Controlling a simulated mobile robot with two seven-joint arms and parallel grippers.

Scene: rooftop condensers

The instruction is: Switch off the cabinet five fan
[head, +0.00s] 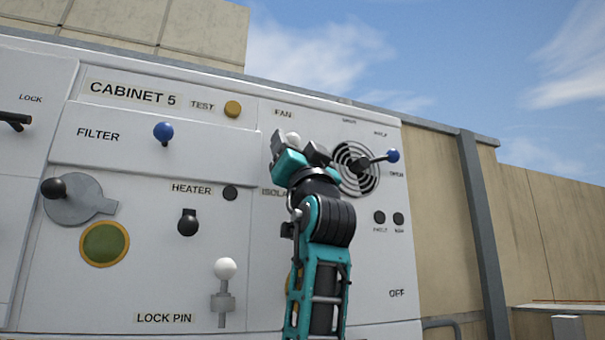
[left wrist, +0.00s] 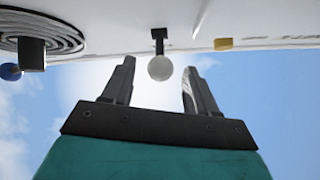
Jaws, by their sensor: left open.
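The cabinet five panel (head: 250,140) carries a FAN label (head: 283,114). Below this label is a white ball knob (head: 293,138), partly hidden by my left gripper (head: 298,148). In the left wrist view the white knob (left wrist: 160,68) hangs on a short dark stem from the panel. My left gripper (left wrist: 160,72) is open there, one finger on each side of the knob, with a visible gap on both sides. The fan switch's base and any markings beside it are hidden by the gripper in the head view. My right gripper is not in view.
Right of the gripper is a round grille with a blue-knobbed black lever (head: 378,159). An amber TEST button (head: 233,109), a blue FILTER knob (head: 163,132), a black HEATER knob (head: 188,222) and a white LOCK PIN knob (head: 225,268) are to the left. Open sky lies above the cabinet.

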